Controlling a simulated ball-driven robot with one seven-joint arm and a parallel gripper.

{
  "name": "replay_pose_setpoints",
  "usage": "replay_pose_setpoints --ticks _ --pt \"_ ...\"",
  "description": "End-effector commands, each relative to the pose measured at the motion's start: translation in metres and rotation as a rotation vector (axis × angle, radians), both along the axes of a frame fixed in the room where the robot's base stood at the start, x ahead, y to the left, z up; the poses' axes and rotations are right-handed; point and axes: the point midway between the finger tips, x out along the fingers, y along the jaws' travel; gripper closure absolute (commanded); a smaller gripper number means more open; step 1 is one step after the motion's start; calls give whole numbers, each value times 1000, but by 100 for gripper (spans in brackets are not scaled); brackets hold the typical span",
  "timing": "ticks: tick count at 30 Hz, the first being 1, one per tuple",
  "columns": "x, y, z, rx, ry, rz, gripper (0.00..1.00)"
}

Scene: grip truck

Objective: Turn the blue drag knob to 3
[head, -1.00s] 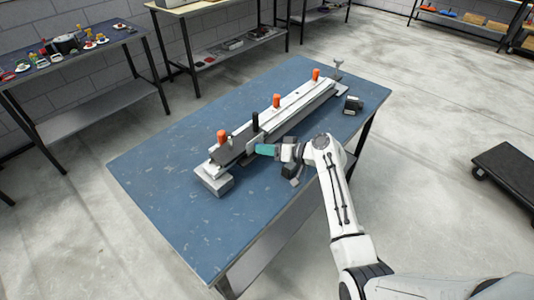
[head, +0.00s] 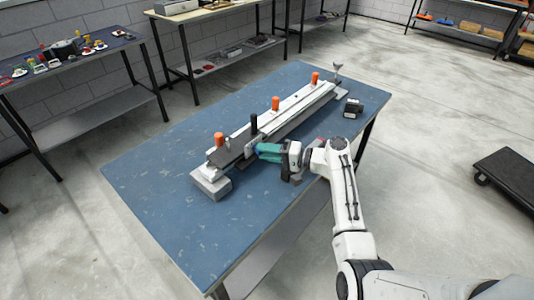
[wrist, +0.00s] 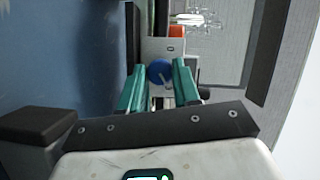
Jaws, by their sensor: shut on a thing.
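The blue drag knob (wrist: 159,71) shows in the wrist view as a round blue face between my two teal fingers. It sits on the front of a pale grey block (wrist: 155,46) on the long rail fixture (head: 290,107). My gripper (head: 259,149) reaches the near side of the fixture from the right, beside the black upright handle (head: 253,123). Its fingers are closed on the knob's sides. The fingers hide most of the knob in the head view. No scale numbers can be read.
The fixture stands on a blue table (head: 165,200), with several orange handles (head: 275,103) along it. A small dark device (head: 352,108) lies at the table's right. The table's front left is clear. A dark cart (head: 508,172) stands on the floor at right.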

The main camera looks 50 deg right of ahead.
Motion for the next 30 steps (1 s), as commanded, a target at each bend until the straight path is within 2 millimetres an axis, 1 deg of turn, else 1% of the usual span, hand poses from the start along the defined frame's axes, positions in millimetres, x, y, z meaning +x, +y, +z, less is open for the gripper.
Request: replay_pose_setpoints --ticks 6,19,20,27,30 --pt "-1 0 -2 41 3 0 99" --pt "-1 0 -2 48 4 -1 99" --pt "-1 0 -2 48 4 -1 66" --pt "0 0 -2 47 3 -1 44" --pt "0 0 -2 46 4 -2 44"
